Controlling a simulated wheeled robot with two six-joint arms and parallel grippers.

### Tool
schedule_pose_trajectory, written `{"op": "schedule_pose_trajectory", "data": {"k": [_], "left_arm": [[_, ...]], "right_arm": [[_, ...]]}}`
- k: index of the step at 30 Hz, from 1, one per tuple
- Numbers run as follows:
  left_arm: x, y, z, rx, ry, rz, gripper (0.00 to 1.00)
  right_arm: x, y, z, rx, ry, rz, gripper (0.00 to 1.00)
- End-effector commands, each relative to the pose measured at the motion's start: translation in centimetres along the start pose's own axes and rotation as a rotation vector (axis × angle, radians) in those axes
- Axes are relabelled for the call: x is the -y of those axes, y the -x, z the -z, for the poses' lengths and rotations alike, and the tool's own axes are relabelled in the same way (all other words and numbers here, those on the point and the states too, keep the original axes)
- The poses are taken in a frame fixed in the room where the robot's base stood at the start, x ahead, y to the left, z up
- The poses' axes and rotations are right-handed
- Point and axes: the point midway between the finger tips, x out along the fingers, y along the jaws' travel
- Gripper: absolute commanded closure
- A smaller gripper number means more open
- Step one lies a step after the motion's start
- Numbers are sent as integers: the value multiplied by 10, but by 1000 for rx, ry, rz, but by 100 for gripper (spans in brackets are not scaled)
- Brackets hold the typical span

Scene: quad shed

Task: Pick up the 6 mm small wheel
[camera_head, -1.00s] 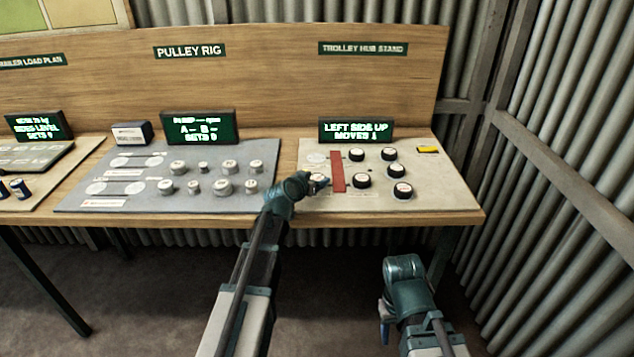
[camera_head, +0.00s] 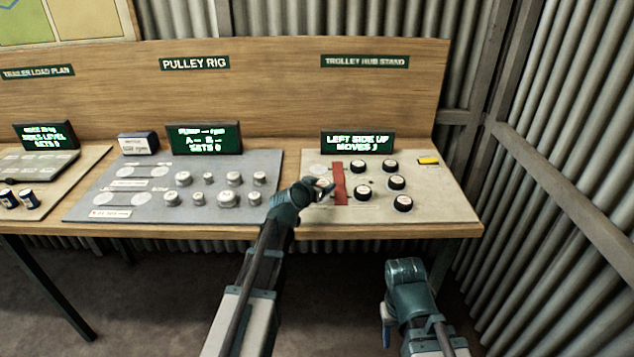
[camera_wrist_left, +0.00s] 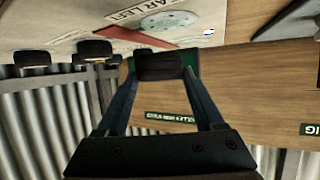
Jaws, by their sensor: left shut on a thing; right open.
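My left gripper (camera_head: 323,188) is at the left part of the trolley hub stand board (camera_head: 440,205), just left of the red bar (camera_head: 339,184). In the left wrist view, its fingers (camera_wrist_left: 162,75) are shut on a dark wheel (camera_wrist_left: 160,66). In the head view, the held wheel is mostly hidden by the gripper. Several black wheels with pale tops, such as one wheel (camera_head: 403,203), stand on the board right of the bar. Their sizes cannot be read, so I cannot tell which is 6 mm. My right gripper (camera_head: 385,325) is open and empty, low in front of the bench.
A display (camera_head: 357,143) stands behind the board, reading "LEFT SIDE UP". A yellow block (camera_head: 428,161) lies at the board's back right. The pulley rig board (camera_head: 130,198) with several metal knobs or weights is to the left. A corrugated wall (camera_head: 580,130) closes off the right.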

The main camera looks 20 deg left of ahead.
Motion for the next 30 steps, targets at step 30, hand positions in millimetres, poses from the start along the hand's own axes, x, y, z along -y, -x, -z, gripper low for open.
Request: {"op": "schedule_pose_trajectory", "data": {"k": [30], "left_arm": [[-114, 79, -20, 0, 0, 1, 87]], "right_arm": [[-1, 12, -1, 0, 0, 0, 50]]}}
